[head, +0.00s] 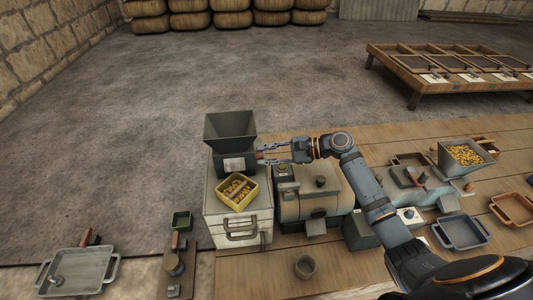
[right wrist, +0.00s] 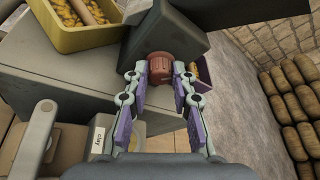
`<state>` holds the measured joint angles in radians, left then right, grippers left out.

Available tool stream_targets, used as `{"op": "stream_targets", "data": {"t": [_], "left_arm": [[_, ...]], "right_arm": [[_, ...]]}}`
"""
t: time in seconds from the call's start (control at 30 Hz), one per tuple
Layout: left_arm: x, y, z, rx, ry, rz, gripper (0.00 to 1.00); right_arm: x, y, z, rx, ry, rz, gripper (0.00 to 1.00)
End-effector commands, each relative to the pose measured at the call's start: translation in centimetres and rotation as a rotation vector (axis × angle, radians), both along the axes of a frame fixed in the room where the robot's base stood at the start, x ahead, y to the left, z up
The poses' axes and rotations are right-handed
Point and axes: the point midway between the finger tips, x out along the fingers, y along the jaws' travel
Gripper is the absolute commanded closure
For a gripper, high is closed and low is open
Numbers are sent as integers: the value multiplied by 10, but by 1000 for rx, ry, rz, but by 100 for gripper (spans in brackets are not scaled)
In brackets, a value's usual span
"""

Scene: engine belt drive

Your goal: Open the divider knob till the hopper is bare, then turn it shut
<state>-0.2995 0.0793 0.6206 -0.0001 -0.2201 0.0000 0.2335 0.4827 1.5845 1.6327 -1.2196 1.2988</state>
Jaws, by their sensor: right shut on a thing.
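The dark green hopper (head: 229,124) stands on its divider body (head: 233,162), on top of a pale chest. The part of its inside that shows looks dark, with no pieces seen. A reddish-brown knob (right wrist: 160,66) sticks out of the divider's side; it also shows small in the head view (head: 259,154). My right gripper (head: 274,153) reaches in from the right. In the right wrist view its fingertips (right wrist: 160,72) are closed on both sides of the knob. A yellow tray (head: 251,193) in front of the divider holds several brownish-yellow pieces. My left gripper is not in view.
A purple tray (right wrist: 204,86) with pieces lies beyond the knob. A rounded machine (head: 318,195) stands right of the chest (head: 222,229). Another hopper (head: 451,159) with yellow pieces is at the right.

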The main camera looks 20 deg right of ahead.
Motion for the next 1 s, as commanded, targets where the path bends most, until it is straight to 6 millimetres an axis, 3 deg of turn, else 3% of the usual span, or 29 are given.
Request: {"op": "stream_targets", "data": {"t": [0.5,1.0], "left_arm": [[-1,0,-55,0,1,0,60],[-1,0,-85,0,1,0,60]], "right_arm": [[-3,1,-10,-90,-443,2,100],[-3,1,-7,-130,-642,2,100]]}}
